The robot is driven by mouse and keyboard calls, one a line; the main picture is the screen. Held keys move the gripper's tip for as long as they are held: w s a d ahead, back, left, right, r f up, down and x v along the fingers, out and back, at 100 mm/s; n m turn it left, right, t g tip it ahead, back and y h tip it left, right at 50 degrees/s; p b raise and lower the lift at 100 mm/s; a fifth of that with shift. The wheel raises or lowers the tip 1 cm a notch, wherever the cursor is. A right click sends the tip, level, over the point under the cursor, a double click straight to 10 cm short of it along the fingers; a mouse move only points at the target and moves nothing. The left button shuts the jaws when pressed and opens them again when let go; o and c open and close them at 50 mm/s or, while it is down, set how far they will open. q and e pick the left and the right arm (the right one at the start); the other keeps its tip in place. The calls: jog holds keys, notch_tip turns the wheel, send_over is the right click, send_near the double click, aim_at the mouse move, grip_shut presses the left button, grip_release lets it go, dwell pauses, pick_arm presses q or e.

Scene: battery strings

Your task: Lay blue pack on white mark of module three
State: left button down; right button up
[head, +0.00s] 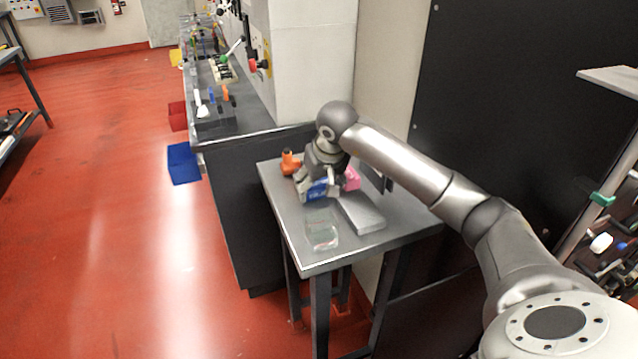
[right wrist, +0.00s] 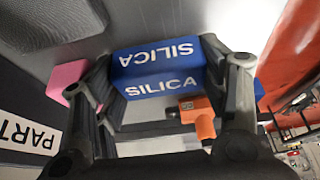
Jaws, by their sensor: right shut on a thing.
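The blue pack (head: 318,189), with white SILICA lettering, is at the small grey side table's top. In the right wrist view the blue pack (right wrist: 160,68) sits between the fingers. My right gripper (head: 316,182) is shut on it, with the hand above the table; I cannot tell whether the pack still touches the tabletop. I cannot make out module three or its white mark in either view. My left gripper is not in view.
On the side table (head: 290,235) are an orange object (head: 290,162), a pink block (head: 352,179), a grey slab (head: 361,214) and a clear container (head: 321,236). A long cluttered bench (head: 235,125) extends behind. Red floor (head: 110,240) is open at left.

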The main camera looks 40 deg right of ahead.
jog(key=o, duration=0.6)
jog(key=shift+f, duration=0.2)
jog(key=shift+o, duration=0.8)
jog(key=shift+r, duration=0.15)
jog(key=shift+r, duration=0.35)
jog(key=v, duration=0.7)
jog(key=shift+s, duration=0.1)
